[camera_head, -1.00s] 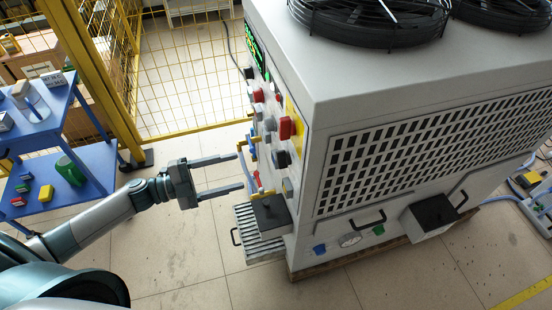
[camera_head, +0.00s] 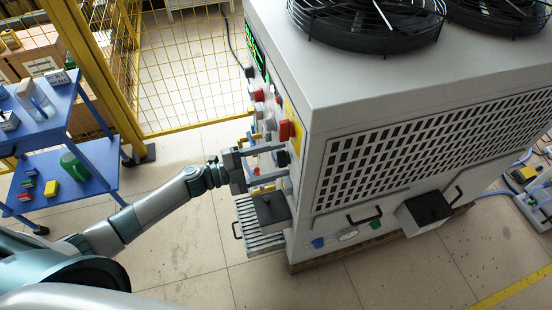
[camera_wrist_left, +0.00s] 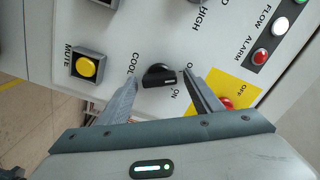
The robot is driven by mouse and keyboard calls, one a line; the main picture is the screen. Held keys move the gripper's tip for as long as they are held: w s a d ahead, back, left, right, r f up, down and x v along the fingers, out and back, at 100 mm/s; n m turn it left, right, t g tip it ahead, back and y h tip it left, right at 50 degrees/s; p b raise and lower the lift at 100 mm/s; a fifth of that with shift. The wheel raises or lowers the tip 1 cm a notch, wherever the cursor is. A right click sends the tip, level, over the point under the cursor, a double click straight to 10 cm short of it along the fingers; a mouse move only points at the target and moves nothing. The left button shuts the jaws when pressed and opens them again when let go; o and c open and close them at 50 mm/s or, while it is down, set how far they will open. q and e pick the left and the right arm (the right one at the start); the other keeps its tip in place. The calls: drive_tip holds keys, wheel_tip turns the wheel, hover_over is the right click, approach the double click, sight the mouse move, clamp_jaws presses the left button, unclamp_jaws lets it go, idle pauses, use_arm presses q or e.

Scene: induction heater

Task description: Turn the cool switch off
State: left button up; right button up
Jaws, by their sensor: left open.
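The cool switch (camera_wrist_left: 158,77) is a black rotary knob on the pale panel, with COOL printed to its left and ON printed below its right end in the left wrist view. Its bar lies nearly level in that view, one end towards the right. My left gripper (camera_wrist_left: 165,85) is open, with one finger on each side of the knob. I cannot tell whether the fingers touch it. In the head view my left gripper (camera_head: 284,162) reaches the front panel of the grey heater cabinet (camera_head: 330,80), and its fingers partly hide the controls there. My right gripper is not in view.
A yellow MUTE button (camera_wrist_left: 86,67) sits left of the knob. A red button on a yellow plate (camera_wrist_left: 226,103) marked OFF is close to the right finger. A grey box with a black top (camera_head: 270,208) juts out below the gripper. A blue cart (camera_head: 75,165) stands left.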

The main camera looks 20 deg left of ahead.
use_arm(q)
drive_tip(key=c, duration=1.1)
drive_tip(key=shift+o, duration=0.2)
drive_tip(key=m+b, duration=0.3)
drive_tip(key=m, duration=0.1)
drive_tip(key=shift+f, duration=0.1)
drive_tip(key=o, duration=1.1)
drive_tip(key=shift+c, duration=0.2)
drive_tip(key=shift+s+a, duration=0.1)
drive_tip(key=shift+s, duration=0.05)
